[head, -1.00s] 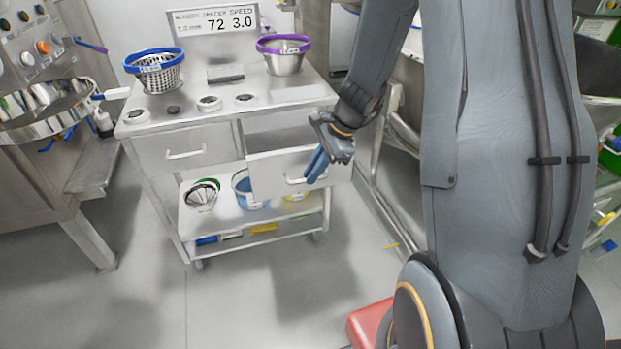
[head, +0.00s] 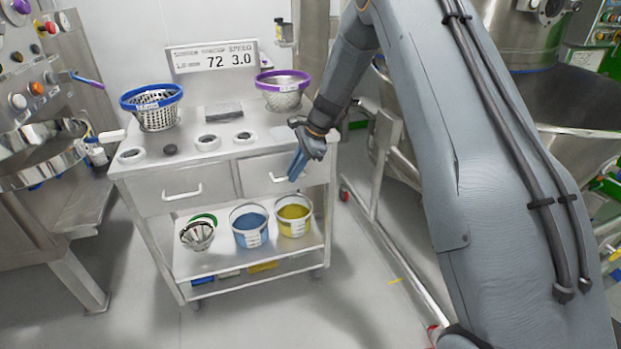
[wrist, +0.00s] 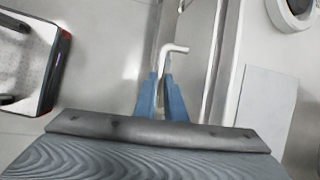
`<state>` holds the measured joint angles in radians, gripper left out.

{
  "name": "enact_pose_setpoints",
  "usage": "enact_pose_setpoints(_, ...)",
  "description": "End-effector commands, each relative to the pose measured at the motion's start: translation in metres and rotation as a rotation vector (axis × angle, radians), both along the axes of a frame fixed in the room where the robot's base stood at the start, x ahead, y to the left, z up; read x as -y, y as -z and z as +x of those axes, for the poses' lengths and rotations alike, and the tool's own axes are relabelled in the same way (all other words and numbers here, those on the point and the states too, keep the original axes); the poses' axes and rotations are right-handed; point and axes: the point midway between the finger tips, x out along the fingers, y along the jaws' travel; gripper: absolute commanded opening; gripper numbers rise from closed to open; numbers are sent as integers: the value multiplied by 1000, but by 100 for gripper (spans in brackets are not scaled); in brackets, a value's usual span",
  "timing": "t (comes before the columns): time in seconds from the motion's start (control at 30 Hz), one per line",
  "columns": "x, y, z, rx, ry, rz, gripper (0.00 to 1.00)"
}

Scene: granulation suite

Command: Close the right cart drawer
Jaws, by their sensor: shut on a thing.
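The right cart drawer (head: 258,174) sits in the upper row of the steel cart. Its front looks flush, or nearly so, with the left drawer (head: 150,192). My gripper (head: 294,172) is at the right drawer's front, and its blue fingers cover part of the handle. In the wrist view my gripper's blue fingertips (wrist: 162,90) are close together on the end of the bent metal handle (wrist: 176,49). The gripper is shut on that handle. The far part of the drawer front is hidden behind my gripper and arm.
On the cart top (head: 118,164) stand a blue-rimmed basket (head: 156,114), a purple-rimmed basket (head: 284,97) and several small rings. A blue bucket (head: 249,229) and a yellow bucket (head: 293,218) stand on the lower shelf. A metal frame stands right of the cart; the floor in front is clear.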

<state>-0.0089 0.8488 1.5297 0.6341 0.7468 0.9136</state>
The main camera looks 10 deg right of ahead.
Motion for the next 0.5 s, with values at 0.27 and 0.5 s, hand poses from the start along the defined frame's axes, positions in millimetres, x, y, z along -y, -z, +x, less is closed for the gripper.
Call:
enact_pose_setpoints(0.27, -11, 0, 9, -2, -11, 2, 0)
enact_pose_setpoints(0.5, -13, -1, 11, 4, -12, 0, 0)
